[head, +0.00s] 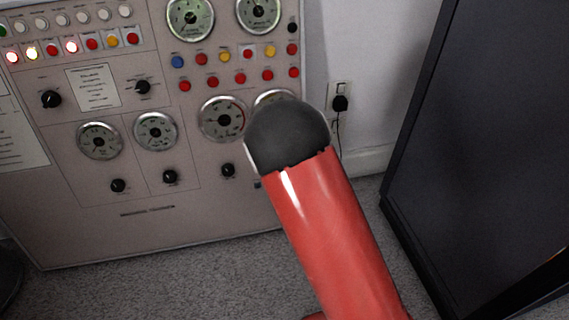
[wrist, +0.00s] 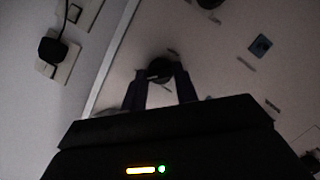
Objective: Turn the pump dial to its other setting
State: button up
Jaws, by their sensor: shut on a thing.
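A black round dial (wrist: 161,66) shows between the fingertips in the wrist view, on the pale panel face. My gripper (wrist: 160,80) is shut on this dial, with one dark finger on each side of it. A lighter mark shows on the dial's near side, but the picture is too dim to read its setting or any label. In the head view my red arm with its dark rounded end covers the right part of the control panel (head: 90,225), so the gripper and the held dial are hidden there.
The panel carries gauges (head: 156,131), lit buttons and other black knobs (head: 170,177). A wall socket with a black plug (head: 340,103) is right of the panel; the plug also shows in the wrist view (wrist: 52,50). A large dark cabinet (head: 480,150) stands at the right.

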dwell(0.3)
jog(key=o, duration=0.9)
jog(key=shift+o, duration=0.2)
jog(key=p+v, duration=0.1)
jog(key=v, duration=0.6)
jog(key=shift+s, duration=0.45)
jog(key=shift+r, duration=0.15)
